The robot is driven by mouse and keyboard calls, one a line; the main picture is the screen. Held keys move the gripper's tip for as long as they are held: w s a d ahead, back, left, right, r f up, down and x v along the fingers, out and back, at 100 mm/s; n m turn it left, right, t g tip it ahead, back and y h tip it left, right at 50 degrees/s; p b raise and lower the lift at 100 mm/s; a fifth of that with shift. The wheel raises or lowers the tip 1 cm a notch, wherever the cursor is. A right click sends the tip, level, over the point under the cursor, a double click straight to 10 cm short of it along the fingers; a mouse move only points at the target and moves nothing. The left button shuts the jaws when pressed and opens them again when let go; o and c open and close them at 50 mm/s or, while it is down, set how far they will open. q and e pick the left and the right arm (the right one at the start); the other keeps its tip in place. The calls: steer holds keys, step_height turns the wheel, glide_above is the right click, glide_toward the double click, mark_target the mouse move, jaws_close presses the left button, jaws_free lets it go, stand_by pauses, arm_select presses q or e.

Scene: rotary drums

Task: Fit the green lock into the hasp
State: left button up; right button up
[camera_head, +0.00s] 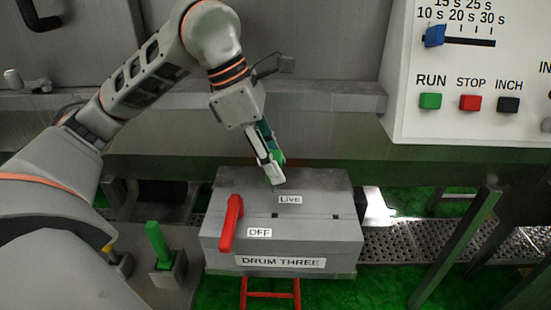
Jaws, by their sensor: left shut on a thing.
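My left gripper (272,168) is shut and points down over the back of the grey box marked DRUM THREE (315,235). A green piece (281,158) shows at its fingers and looks like the green lock; the fingers cover most of it. The box has a red handle (231,223) on its left side, beside the OFF label (259,232); a LIVE label (290,200) is farther back. I cannot make out the hasp clearly. I cannot tell whether the green piece touches the box. My right gripper is not in view.
A green upright bar (157,243) stands in a grey block at the lower left. A white control panel (470,70) with RUN, STOP and INCH buttons is at the upper right. A grey ledge (330,97) runs behind the box. Metal posts (455,245) stand at the right.

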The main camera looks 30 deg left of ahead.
mark_target(275, 192)
arm_select(q)
steer(key=shift+w+f, duration=0.1)
steer(key=shift+f, duration=0.15)
steer(key=shift+f+b, duration=0.7)
steer(key=shift+b, duration=0.05)
step_height(275, 192, down, 2)
steer(key=shift+f+b, duration=0.15)
steer(key=shift+b, duration=0.65)
steer(key=shift+f, duration=0.25)
steer(key=shift+f+b, duration=0.4)
steer(key=shift+b, duration=0.05)
steer(key=shift+f, duration=0.15)
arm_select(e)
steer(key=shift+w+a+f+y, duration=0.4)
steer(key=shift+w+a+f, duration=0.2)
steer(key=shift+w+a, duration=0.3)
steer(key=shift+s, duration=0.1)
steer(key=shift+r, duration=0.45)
arm_select(q)
steer(key=shift+f+b, duration=1.6)
steer(key=shift+f, duration=1.05)
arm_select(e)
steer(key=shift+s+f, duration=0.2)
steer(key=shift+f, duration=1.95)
